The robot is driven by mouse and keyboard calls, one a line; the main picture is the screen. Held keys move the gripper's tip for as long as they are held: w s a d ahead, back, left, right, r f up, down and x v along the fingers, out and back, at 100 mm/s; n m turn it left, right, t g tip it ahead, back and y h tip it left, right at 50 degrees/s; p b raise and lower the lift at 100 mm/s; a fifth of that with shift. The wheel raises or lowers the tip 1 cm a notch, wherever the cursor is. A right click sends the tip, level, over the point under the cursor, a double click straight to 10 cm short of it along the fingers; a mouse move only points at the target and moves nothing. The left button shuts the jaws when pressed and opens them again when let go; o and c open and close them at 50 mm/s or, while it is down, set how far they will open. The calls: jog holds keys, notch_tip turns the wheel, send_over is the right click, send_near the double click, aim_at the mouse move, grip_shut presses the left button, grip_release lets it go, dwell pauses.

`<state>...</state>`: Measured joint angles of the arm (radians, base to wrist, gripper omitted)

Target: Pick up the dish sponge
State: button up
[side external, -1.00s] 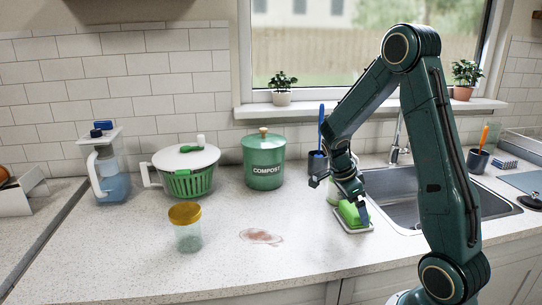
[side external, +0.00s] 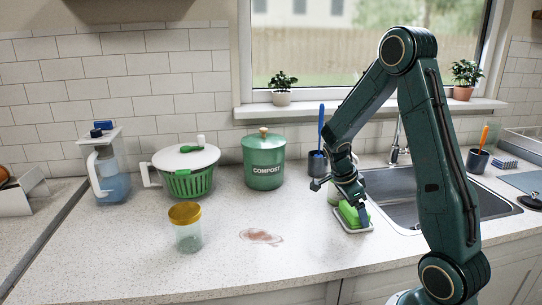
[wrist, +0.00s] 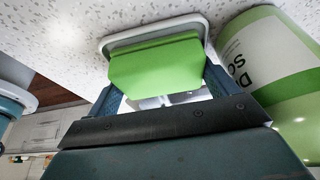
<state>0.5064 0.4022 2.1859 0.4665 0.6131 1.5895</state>
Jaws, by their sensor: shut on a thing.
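The dish sponge (side external: 349,214) is a bright green block at the white tray beside the sink. It also shows in the wrist view (wrist: 155,68), between my two fingers. My gripper (side external: 355,212) points down at the tray and is shut on the sponge. The wrist view shows a finger on each side of it (wrist: 160,88). The small white tray (side external: 358,229) lies under the sponge on the counter. I cannot tell whether the sponge still touches the tray.
A green-and-white soap bottle (wrist: 265,70) stands close beside my gripper. The sink (side external: 395,205) is to the right. A green compost bin (side external: 264,165), a salad spinner (side external: 185,180) and a yellow-lidded jar (side external: 187,235) stand to the left. A reddish stain (side external: 260,237) marks the open counter.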

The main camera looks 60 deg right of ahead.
jog(key=shift+r, duration=0.15)
jog(key=shift+r, duration=0.45)
jog(key=shift+w+a+r, duration=0.15)
jog(key=shift+w, duration=0.05)
jog(key=w+a, duration=1.2)
jog(key=shift+w+a, duration=0.15)
jog(key=shift+a, duration=0.1)
jog(key=shift+o, duration=0.7)
jog(key=shift+c, duration=0.2)
jog(key=shift+n, duration=0.3)
